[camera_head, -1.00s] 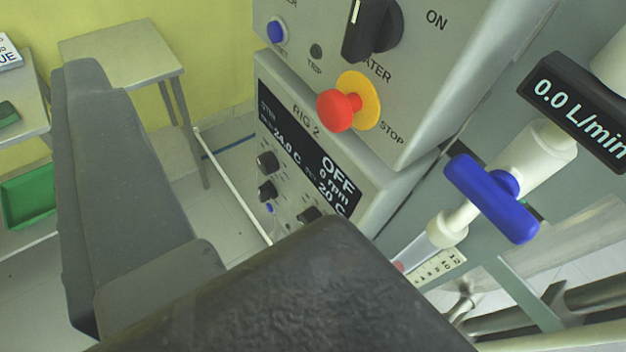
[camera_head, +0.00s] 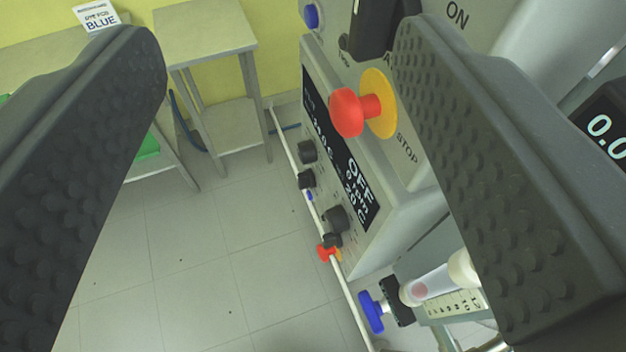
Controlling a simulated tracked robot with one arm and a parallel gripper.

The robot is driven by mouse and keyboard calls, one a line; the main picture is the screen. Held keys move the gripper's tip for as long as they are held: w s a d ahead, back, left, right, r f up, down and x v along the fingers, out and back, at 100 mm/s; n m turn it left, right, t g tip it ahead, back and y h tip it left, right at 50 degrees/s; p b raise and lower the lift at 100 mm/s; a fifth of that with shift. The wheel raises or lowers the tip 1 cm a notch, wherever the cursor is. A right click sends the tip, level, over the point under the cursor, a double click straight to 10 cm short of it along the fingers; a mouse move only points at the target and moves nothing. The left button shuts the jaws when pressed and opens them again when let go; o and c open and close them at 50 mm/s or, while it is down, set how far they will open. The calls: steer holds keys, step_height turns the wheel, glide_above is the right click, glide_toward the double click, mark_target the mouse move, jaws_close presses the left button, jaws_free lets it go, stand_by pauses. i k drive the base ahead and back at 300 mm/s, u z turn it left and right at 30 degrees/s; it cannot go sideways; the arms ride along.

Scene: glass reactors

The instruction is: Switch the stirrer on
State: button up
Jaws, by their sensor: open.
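My gripper (camera_head: 278,42) is open and empty, with one dark, studded finger at each side of the head camera view. The control panel (camera_head: 375,247) of the rig stands between the fingers, nearer the right one. Its dark display (camera_head: 350,170) reads OFF, 0 rpm and 20 C. Below the display are several black knobs, among them an upper one (camera_head: 307,152), one under it (camera_head: 306,180) and a larger one (camera_head: 336,218). A small blue button (camera_head: 309,196) sits among them. I cannot read which control is the stirrer's. Neither finger visibly touches a knob.
A red stop button (camera_head: 350,112) on a yellow disc juts out above the display, close to the right finger. A blue valve handle (camera_head: 371,312) and a flow tube (camera_head: 436,284) are at lower right. A small table (camera_head: 205,35) stands behind. The floor at centre is clear.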

mark_target(306, 179)
steer(key=u, duration=0.05)
steer(key=i, duration=0.4)
steer(key=u, duration=1)
